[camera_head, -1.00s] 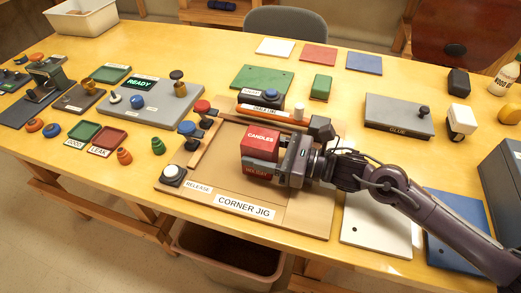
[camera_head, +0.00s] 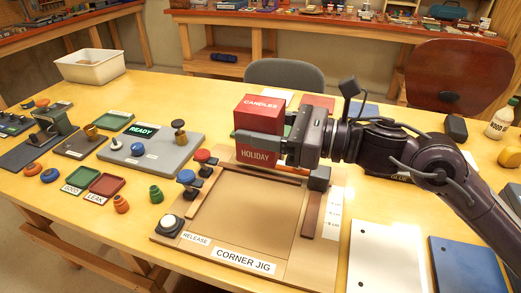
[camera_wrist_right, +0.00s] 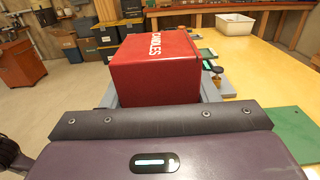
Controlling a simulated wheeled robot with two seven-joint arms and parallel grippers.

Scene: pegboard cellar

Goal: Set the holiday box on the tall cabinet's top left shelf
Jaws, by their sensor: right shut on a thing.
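The holiday box is a red box (camera_head: 258,120) with CANDLES along its top edge and HOLIDAY low on its front. My right gripper (camera_head: 262,138) is shut on it and holds it above the back part of the corner jig; one dark finger crosses its front. In the right wrist view the red box (camera_wrist_right: 155,70) is upright in front of the gripper, and its underside is hidden. My left gripper is out of view. I cannot make out the tall cabinet in these views.
The corner jig (camera_head: 235,215) lies empty on the yellow table, with a release button (camera_head: 171,223) at its front left. A READY station (camera_head: 160,150), small trays and knobs stand left. White (camera_head: 385,250) and blue plates lie right. A grey chair (camera_head: 285,75) stands behind.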

